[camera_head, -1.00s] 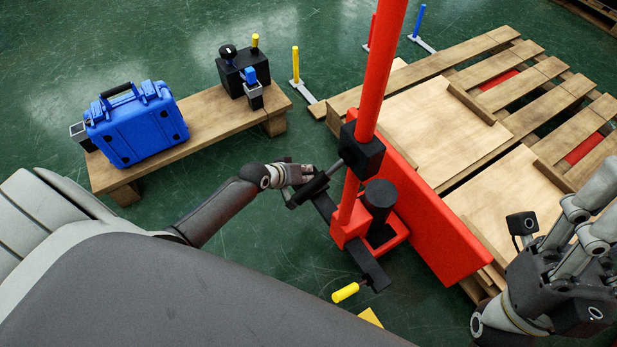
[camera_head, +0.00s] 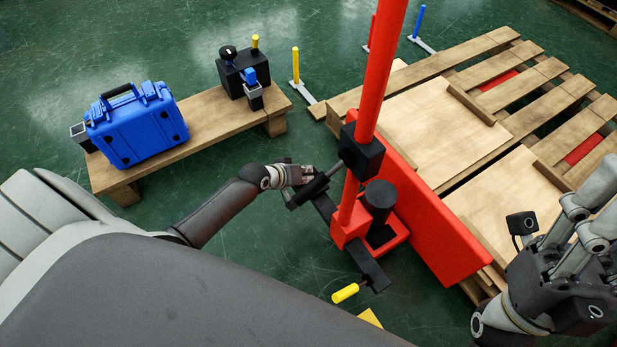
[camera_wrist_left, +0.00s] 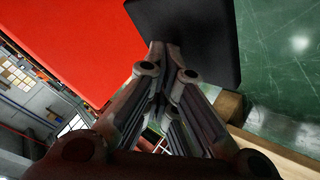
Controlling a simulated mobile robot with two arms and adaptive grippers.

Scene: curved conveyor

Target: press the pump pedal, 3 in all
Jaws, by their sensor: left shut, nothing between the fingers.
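The red pump unit stands at the centre of the head view, with a red mast (camera_head: 373,75) and a red base (camera_head: 345,232). A black bar (camera_head: 374,270), which looks like part of the pump pedal, runs out low beside the base. My left gripper (camera_head: 312,188) is shut and empty at the left of the mast, close to the black parts there. In the left wrist view my fingertips (camera_wrist_left: 160,50) are together in front of a flat black piece (camera_wrist_left: 195,35); contact cannot be told. My right gripper (camera_head: 590,215) is at the right edge, partly cut off.
A wooden bench (camera_head: 195,125) at the back left carries a blue case (camera_head: 138,130) and a black box (camera_head: 245,72). A wooden pallet (camera_head: 500,75) with boards lies right of the pump. A yellow grip (camera_head: 345,292) sticks out low in front.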

